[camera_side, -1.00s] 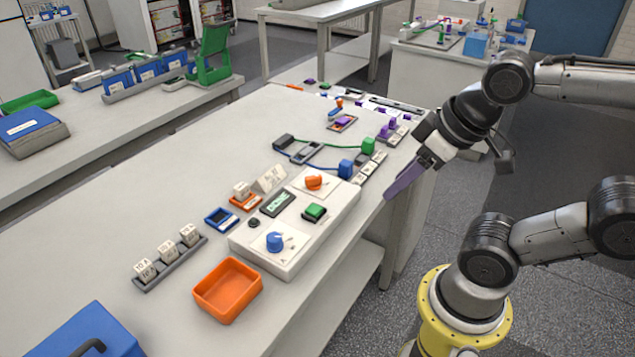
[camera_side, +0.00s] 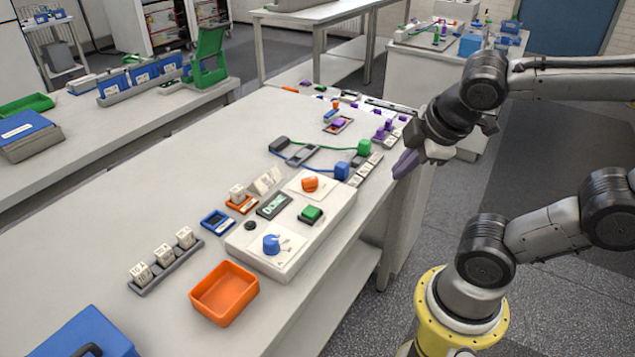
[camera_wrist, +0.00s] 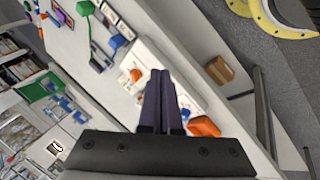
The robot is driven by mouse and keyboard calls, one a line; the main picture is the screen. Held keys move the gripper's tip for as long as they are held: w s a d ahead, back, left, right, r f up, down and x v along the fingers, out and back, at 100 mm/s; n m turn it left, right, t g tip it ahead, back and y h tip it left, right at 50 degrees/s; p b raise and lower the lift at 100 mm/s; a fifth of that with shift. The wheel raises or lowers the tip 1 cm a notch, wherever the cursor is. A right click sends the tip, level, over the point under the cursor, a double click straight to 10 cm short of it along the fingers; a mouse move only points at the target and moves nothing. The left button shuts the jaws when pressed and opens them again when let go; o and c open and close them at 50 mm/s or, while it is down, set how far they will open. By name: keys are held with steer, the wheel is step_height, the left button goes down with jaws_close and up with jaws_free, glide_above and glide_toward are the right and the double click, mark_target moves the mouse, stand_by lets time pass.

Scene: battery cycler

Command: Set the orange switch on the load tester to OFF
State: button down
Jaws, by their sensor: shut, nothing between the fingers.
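The load tester (camera_side: 318,226) is a white box on the table. It carries an orange switch (camera_side: 310,184) on a white plate at its far end, a display (camera_side: 273,206), a green button (camera_side: 311,213) and a blue knob (camera_side: 271,243). The orange switch also shows in the wrist view (camera_wrist: 136,75), just left of the fingertips. I cannot read the switch's labels. My gripper (camera_side: 407,164) has dark purple fingers pressed together and empty. It is off the table's right edge, to the right of and apart from the tester. The fingers also show in the wrist view (camera_wrist: 158,98).
An orange tray (camera_side: 225,292) and a rack of white blocks (camera_side: 166,259) are at the near left. Blue (camera_side: 342,171) and green (camera_side: 364,147) connectors with cables lie beyond the tester.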

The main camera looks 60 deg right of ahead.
steer(key=w+a+f+n+h, duration=0.1)
steer(key=w+n, duration=0.3)
steer(key=n, duration=0.6)
steer(key=w+a+f+n+t+h, duration=0.1)
steer(key=w+a+f+n, duration=0.3)
steer(key=n, duration=0.6)
steer(key=shift+w+a+f+n+t+h, duration=0.15)
steer(key=shift+w+a+n+t+h, duration=0.15)
steer(key=shift+w+h, duration=0.35)
steer(key=shift+w, duration=0.15)
glide_toward(314, 186)
steer(key=f, duration=0.4)
steer(key=shift+d, duration=0.25)
steer(key=shift+w+d, duration=0.9)
steer(key=shift+w, duration=0.2)
steer(key=shift+w+d, duration=0.3)
steer(key=shift+w, duration=0.05)
